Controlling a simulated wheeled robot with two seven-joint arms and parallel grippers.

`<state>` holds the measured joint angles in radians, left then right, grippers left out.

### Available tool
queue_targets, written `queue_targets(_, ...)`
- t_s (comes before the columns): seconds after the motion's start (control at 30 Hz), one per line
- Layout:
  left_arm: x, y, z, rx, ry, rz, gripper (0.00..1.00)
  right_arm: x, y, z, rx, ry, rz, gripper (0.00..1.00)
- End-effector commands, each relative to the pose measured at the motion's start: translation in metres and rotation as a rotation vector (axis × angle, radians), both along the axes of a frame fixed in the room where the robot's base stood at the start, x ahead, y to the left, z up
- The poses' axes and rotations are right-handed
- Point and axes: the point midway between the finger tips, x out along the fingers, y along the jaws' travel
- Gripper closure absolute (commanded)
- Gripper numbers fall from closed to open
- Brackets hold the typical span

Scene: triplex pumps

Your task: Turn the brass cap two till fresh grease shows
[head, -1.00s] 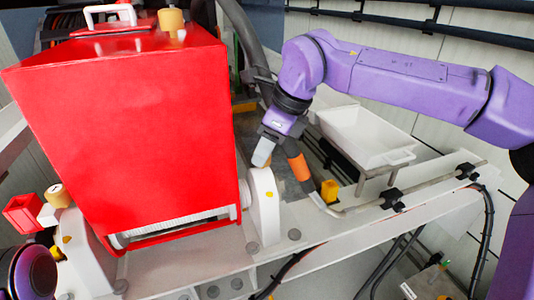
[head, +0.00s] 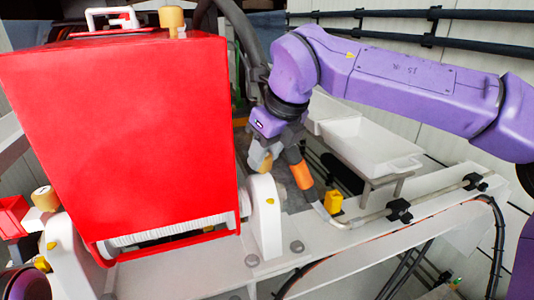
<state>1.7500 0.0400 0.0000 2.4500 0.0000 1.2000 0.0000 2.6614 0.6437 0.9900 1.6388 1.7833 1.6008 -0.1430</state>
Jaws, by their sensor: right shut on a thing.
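My right gripper (head: 267,157) reaches down behind the white bearing block, at the right side of the red housing (head: 120,140). It is shut on a small brass cap (head: 263,163), mostly hidden by its fingers. Another brass cap (head: 172,20) stands upright on top of the red housing. A third brass cap (head: 44,198) sits at the far left on a white mount. I see no number on any cap, and no grease shows around the held one. My left gripper is out of view; only part of my left arm shows at the bottom left.
The white bearing block (head: 264,220) and an orange-sleeved handle (head: 300,174) stand close to my right gripper. A yellow block (head: 333,203), a metal pipe (head: 430,196) and a white tray (head: 370,150) lie to the right. A thick grey hose (head: 243,30) runs behind the housing.

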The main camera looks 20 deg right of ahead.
Motion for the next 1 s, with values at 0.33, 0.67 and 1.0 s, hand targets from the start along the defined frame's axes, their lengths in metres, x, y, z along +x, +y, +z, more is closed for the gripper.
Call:
queue_targets(0.33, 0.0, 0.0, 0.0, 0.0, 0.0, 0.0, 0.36, -0.001, 0.0, -0.003, -0.003, 0.008, 0.0, 0.45)
queue_targets(0.67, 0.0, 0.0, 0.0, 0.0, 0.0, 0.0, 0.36, -0.001, 0.0, 0.0, 0.0, 0.002, 0.0, 0.36)
queue_targets(1.0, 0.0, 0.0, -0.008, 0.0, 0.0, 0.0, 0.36, -0.023, -0.012, 0.063, 0.0, 0.0, -0.002, 0.36)
